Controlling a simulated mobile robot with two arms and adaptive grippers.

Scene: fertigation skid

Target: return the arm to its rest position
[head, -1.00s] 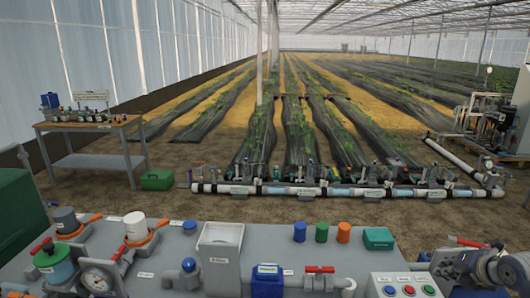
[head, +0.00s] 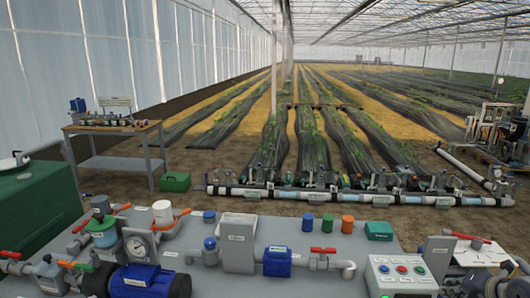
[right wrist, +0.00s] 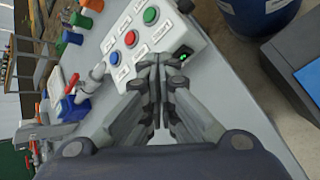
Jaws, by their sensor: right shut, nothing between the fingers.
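My right gripper (right wrist: 157,66) is shut and empty in the right wrist view, its grey fingers together. It is in front of the grey button box (right wrist: 108,42), close to a small black switch with a green light (right wrist: 183,56); I cannot tell the exact gap. In the head view, only a dark part of my right arm shows at the bottom right edge, beside the button box (head: 402,271). My left gripper is not in view.
The skid top holds a blue pump (head: 138,281), a gauge (head: 137,246), a grey hopper (head: 238,245), a blue valve body (head: 277,262), and coloured caps (head: 328,223). A blue drum (right wrist: 258,12) stands beyond the skid edge. A green tank (head: 35,210) is at left.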

